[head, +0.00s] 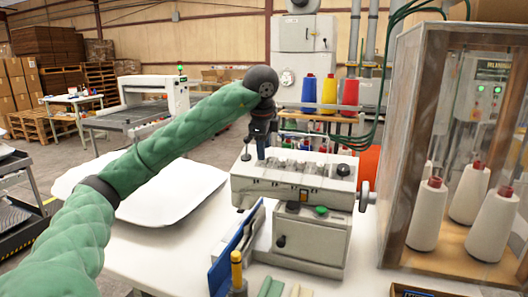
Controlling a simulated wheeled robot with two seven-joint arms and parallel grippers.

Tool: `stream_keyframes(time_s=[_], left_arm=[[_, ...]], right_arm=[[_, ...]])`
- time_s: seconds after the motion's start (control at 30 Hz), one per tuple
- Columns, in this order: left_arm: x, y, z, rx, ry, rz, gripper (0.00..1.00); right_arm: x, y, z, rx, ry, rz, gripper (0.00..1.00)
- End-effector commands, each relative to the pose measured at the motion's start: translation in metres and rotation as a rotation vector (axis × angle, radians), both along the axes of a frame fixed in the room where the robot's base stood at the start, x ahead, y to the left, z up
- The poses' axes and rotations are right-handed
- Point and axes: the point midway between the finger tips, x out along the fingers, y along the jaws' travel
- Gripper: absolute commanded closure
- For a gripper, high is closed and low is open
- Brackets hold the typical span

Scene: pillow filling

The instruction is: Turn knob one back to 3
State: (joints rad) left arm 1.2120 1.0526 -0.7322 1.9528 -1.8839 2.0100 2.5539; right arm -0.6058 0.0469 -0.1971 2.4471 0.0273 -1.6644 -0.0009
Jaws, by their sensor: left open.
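A pale grey machine (290,187) stands on the white table, with a row of small dark knobs along its top. One dark knob (343,170) shows clearly at its right end. I cannot tell which knob is knob one, and no number can be read. My left arm, in a green padded sleeve, reaches in from the left. My left gripper (255,152) is open and points down over the left end of the machine's top. It partly hides that end, and I cannot tell whether it touches a knob. My right gripper is not in view.
A white pillow-like sheet (165,195) lies at left. A cabinet (400,150) with white thread cones stands close at right. A blue panel (235,252) and a yellow-topped post (237,268) are in front. Coloured spools (328,90) stand behind the machine.

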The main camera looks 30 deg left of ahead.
Motion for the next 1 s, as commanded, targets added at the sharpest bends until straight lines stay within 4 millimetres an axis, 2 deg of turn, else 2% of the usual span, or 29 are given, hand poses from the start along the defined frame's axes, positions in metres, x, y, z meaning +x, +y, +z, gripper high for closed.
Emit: stream_keyframes(time_s=[0.2,0.5,1.0], left_arm=[[-0.006,-0.002,0.021,0.002,-0.002,0.000,0.57],[-0.012,-0.006,0.043,0.000,-0.001,0.000,0.57],[-0.014,-0.007,0.049,0.000,0.001,0.000,0.57]], right_arm=[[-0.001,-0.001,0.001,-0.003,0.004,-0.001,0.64],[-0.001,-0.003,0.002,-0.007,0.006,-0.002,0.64],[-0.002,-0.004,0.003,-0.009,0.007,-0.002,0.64]])
